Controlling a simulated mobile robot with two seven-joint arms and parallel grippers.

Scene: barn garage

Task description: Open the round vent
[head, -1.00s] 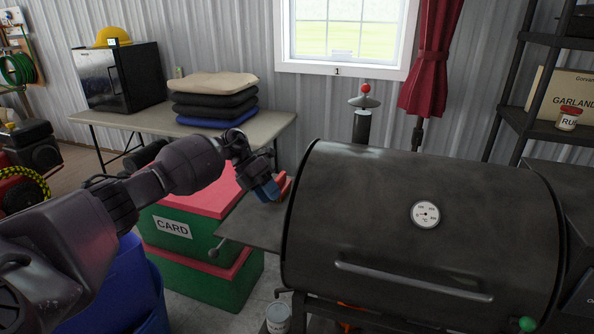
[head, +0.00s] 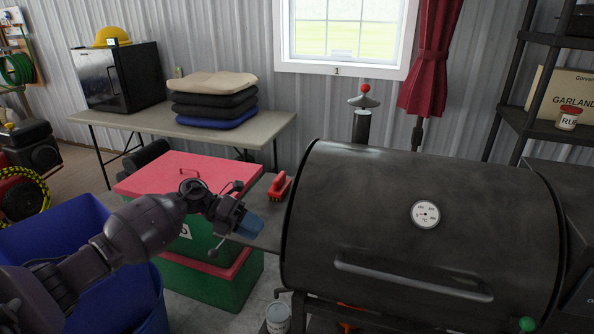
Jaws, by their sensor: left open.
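The dark barrel grill (head: 375,235) stands at the right with its lid shut. Behind it rises a short chimney (head: 361,127) with a round grey cap (head: 365,101) and a red knob on top, which may be the round vent. The cap sits a little above the pipe. My left gripper (head: 249,224) is open and empty, with blue finger pads, over the grill's side shelf and left of the lid. It is well below and left of the chimney cap and apart from it. My right gripper is not in view.
A red-handled tool (head: 279,186) lies on the side shelf (head: 258,187). Green boxes with a red lid (head: 170,170) and a blue bin (head: 62,232) stand left. A table (head: 262,128) holds folded cushions (head: 214,100). A shelf rack (head: 543,124) stands right.

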